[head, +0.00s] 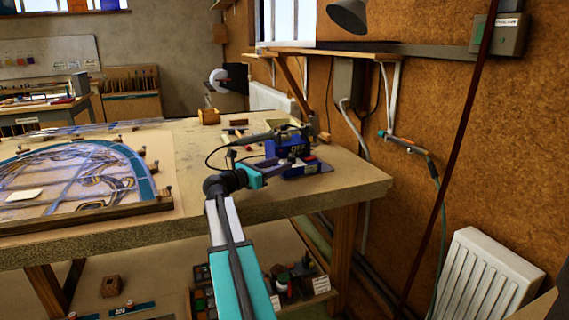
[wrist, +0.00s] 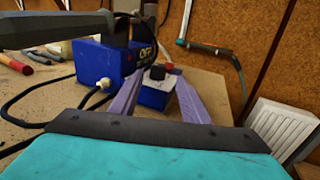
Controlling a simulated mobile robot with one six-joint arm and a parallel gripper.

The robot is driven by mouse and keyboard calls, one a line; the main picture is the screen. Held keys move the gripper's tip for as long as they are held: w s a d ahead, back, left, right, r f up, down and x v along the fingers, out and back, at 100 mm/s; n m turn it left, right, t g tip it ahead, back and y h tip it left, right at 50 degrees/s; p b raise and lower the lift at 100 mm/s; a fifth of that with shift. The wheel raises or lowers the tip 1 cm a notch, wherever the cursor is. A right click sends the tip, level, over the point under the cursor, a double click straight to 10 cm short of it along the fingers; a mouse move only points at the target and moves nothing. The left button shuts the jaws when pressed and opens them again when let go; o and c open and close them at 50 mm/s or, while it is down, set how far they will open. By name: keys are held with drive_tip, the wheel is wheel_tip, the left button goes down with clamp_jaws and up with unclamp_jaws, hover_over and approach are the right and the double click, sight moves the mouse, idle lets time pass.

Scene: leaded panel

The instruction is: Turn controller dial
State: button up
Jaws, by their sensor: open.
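The blue controller (head: 287,150) stands on the workbench near its right end, with a dark display that seems to read "OFF". In the wrist view the controller (wrist: 96,62) fills the upper left, and a lower blue part with a pale top (wrist: 155,92) sits between my fingers. A small black dial (wrist: 157,73) stands on that top, with a dark and reddish shape just behind it. My gripper (head: 285,162) reaches the front of the controller. In the wrist view my gripper (wrist: 160,75) is open, its purple fingers either side of the dial. I cannot tell whether they touch it.
A soldering iron (head: 258,137) lies across the controller, and its dark cable (wrist: 40,95) loops over the bench. A leaded glass panel (head: 75,180) lies on the left of the bench (head: 165,150). A radiator (head: 485,285) and brown wall stand on the right.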

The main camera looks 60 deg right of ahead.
drive_tip(key=v, duration=0.9)
idle(0.3)
